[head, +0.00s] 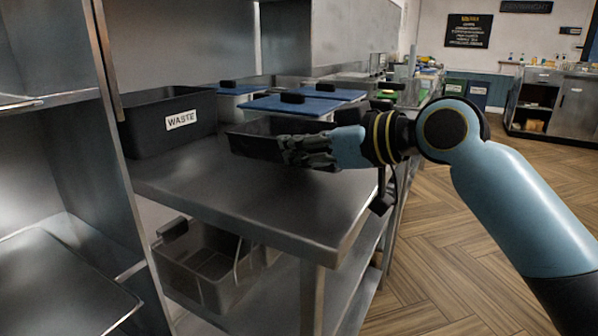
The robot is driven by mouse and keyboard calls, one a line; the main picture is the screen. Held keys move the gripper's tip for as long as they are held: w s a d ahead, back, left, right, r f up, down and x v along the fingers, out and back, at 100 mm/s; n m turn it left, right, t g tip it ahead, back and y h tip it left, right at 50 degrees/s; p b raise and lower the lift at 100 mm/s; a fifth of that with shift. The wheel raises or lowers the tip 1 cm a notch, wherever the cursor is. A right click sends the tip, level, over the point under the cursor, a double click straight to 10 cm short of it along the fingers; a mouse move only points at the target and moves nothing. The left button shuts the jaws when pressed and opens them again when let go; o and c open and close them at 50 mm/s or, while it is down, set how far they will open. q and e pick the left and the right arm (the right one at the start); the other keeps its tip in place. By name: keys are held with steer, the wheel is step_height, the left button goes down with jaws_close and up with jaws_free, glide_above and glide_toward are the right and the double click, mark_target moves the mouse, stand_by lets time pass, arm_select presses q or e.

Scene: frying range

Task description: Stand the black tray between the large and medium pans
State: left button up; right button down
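A black tray (250,141) is on the steel counter, in front of the blue-lidded pans. My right gripper (290,152) comes in from the right and is at the tray's right front side. Its dark fingers overlap the tray, so I cannot tell whether they are shut on its rim or only beside it. Several pans with blue lids stand behind: one at the left (238,90), a wider one in the middle (288,104), and one behind it to the right (328,93). Which are large and medium is unclear. My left gripper is out of view.
A black WASTE bin (150,125) stands on the counter's left. The front of the steel counter (250,200) is bare. A grey bin (205,270) sits on the lower shelf. A steel shelf unit (60,235) is at the left; open wooden floor (430,240) lies to the right.

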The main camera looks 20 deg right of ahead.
step_height(320, 180, down, 4)
steer(key=shift+f+b, duration=0.15)
steer(key=shift+b, duration=0.3)
steer(key=c, duration=1.6)
jaws_free()
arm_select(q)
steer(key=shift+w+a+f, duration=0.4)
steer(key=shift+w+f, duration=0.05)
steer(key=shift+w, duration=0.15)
arm_select(e)
steer(key=shift+o, duration=0.6)
